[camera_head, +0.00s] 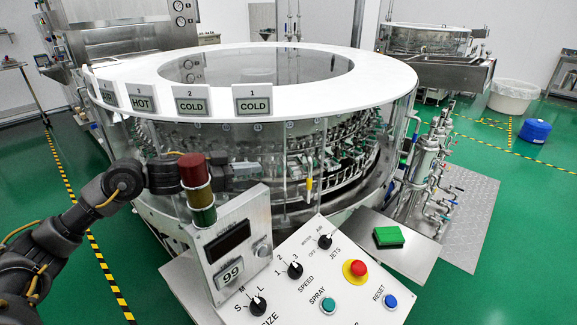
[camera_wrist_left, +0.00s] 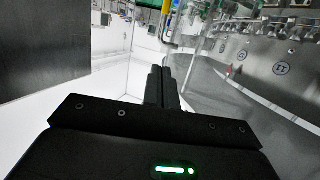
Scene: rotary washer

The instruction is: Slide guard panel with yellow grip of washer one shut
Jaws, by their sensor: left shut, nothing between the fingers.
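The washer (camera_head: 385,85) is a round machine with a white ring top and clear guard panels around its side. A yellow grip (camera_head: 309,184) stands upright on a clear guard panel (camera_head: 300,165) at the front, right of centre. A yellow strip, likely this grip (camera_wrist_left: 167,27), shows beyond my fingers in the left wrist view. My left gripper (camera_head: 256,171) is at the washer's front, left of the grip and apart from it, partly hidden behind the signal light. Its fingers (camera_wrist_left: 163,84) are together and empty. How far the panel stands open is unclear. My right gripper is out of view.
The red, yellow and green signal light (camera_head: 195,185) rises before my left forearm. The control panel (camera_head: 325,270), with knobs and a red stop button (camera_head: 355,269), fills the front. A green block (camera_head: 388,236) lies on a metal shelf at the right. Pipework (camera_head: 428,165) stands beyond it.

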